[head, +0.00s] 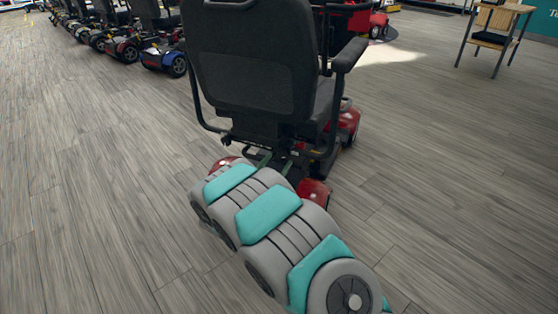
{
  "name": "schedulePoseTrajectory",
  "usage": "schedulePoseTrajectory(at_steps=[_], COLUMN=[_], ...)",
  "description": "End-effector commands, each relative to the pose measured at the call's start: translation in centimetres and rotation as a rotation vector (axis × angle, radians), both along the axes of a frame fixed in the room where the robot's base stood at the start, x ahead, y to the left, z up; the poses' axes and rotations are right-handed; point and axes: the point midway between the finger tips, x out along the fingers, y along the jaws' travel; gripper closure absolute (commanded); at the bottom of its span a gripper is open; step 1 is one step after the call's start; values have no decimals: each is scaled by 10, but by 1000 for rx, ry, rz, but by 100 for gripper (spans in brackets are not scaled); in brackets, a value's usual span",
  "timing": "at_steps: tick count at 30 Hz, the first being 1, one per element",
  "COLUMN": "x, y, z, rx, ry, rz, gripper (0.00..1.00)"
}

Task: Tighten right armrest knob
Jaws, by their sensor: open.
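A red mobility scooter with a black seat (253,62) stands ahead, seen from behind. Its right armrest (349,55) sticks out at the right of the backrest, with a dark pad on top. The armrest knob cannot be made out; the seat back and frame cover much of that area. My gripper (276,163) is at the far end of my grey and teal arm, low behind the seat between the red rear parts. Its two thin greenish fingers are apart, with nothing visible between them. It is below and left of the right armrest.
A row of scooters (125,48) stands at the upper left. Another red scooter (368,22) is behind the seat. A wooden table or chair (493,30) stands at the upper right. Grey plank floor (450,150) is clear on both sides.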

Motion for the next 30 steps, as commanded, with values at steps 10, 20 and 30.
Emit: schedulePoseTrajectory(at_steps=[10,20,30], x=[16,16,16], y=[-6,-5,-5], z=[1,1,1], rx=[1,1,1], ry=[-3,-1,-1], rz=[1,1,1], gripper=[22,42,80])
